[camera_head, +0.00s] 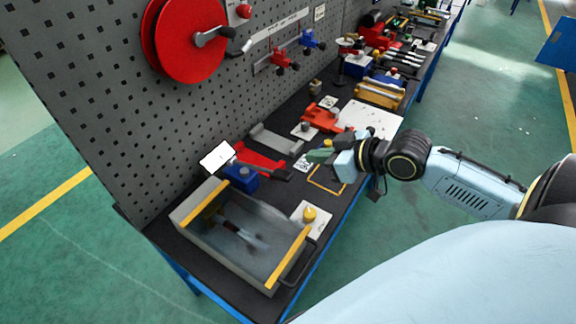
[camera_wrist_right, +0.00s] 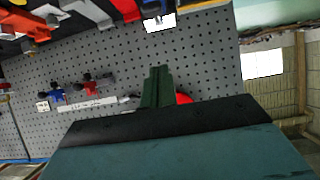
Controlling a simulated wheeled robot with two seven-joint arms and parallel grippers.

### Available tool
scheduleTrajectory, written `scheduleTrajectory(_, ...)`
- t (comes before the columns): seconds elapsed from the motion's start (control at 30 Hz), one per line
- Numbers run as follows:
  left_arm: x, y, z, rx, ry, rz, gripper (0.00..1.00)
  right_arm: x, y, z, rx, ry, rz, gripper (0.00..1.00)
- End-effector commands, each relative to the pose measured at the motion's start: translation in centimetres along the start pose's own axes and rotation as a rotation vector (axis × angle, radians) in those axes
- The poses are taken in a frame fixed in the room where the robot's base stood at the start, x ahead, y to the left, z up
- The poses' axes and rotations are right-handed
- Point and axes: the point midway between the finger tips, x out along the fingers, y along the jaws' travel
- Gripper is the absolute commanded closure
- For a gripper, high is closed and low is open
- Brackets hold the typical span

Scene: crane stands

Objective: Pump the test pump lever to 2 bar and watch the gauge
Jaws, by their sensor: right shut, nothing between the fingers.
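The test pump appears to be the small blue block (camera_head: 240,178) behind the grey tray in the head view. A dark-gripped lever (camera_head: 272,168) reaches from it to the right, low over a red part. A blank white square panel (camera_head: 217,157) stands beside the block and may be the gauge; no needle or reading can be made out. It also seems to show as a white panel (camera_wrist_right: 160,22) in the right wrist view. My right gripper (camera_head: 318,156), with green fingers, is shut and empty, right of the lever's end and apart from it. My left gripper is out of view.
A grey tray (camera_head: 187,215) with yellow edges holds a blurred tool at the bench's near end. A perforated panel (camera_head: 110,95) with a red reel (camera_head: 190,40) rises behind. A red vise-like tool (camera_head: 322,117) and a white plate (camera_head: 385,122) lie farther along the bench.

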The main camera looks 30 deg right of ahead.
Motion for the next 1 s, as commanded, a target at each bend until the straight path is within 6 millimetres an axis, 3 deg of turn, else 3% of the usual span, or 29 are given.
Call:
scheduleTrajectory(0.17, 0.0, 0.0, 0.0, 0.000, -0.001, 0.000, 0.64, 0.4, 0.1, -0.1, 0.002, 0.002, 0.002, 1.00)
scheduleTrajectory(0.37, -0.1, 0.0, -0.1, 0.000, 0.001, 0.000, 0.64, 2.5, 0.1, -0.1, 0.002, 0.004, 0.003, 1.00)
scheduleTrajectory(0.83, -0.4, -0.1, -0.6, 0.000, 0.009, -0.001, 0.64, 10.4, 0.0, -0.2, 0.002, 0.003, 0.001, 1.00)
scheduleTrajectory(0.9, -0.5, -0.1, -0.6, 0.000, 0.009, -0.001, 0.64, 10.4, 0.0, 1.6, 0.004, -0.005, 0.001, 1.00)
scheduleTrajectory(1.0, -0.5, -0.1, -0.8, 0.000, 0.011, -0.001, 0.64, 10.7, 0.1, 2.7, 0.001, -0.002, 0.002, 1.00)
